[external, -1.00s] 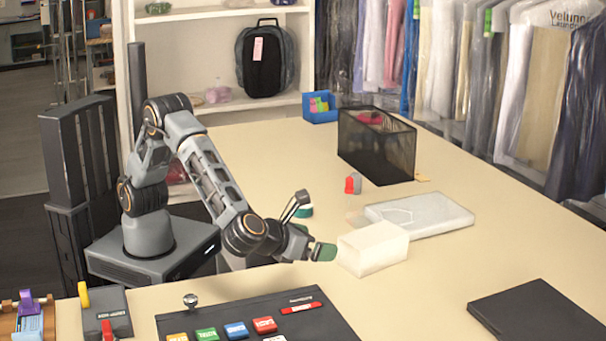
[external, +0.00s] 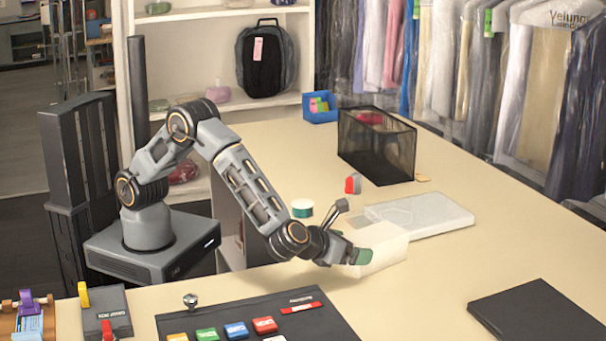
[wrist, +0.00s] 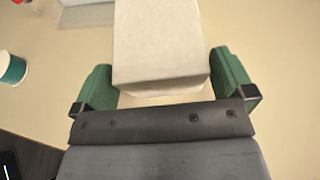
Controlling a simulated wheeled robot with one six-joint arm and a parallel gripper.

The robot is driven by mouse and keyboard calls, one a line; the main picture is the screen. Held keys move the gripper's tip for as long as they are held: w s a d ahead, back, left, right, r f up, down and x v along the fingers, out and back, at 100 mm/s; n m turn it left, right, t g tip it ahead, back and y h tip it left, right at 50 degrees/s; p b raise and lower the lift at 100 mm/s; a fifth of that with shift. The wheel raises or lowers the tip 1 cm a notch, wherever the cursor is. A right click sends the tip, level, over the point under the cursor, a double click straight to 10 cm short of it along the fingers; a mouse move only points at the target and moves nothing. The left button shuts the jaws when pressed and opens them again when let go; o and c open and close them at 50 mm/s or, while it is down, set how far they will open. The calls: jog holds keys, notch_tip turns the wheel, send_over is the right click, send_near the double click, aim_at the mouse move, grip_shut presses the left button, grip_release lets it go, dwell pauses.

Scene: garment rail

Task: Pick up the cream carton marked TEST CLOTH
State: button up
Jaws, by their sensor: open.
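The cream carton (external: 384,250) sits on the table beside the pale flat package. No marking on it can be read in either view. In the wrist view the carton (wrist: 160,45) stands just ahead of my gripper's palm, with its near end between the two green fingers. My gripper (wrist: 163,88) is open, one finger on each side of the carton, with a visible gap at the left finger and a narrower one at the right. In the external view my gripper (external: 355,257) is low at the carton's left end, and the near finger covers part of it.
A pale flat package (external: 430,214) lies just behind the carton. A green-and-white roll (external: 302,208) and a small red item (external: 353,184) stand behind my wrist. A black mesh bin (external: 377,147) is farther back. The table right of the carton is clear up to a black folder (external: 540,312).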

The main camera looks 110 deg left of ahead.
jog(key=shift+x, duration=1.15)
jog(key=shift+c, duration=0.3)
jog(key=c, duration=0.6)
jog(key=shift+c, duration=0.5)
jog(key=shift+r, duration=0.15)
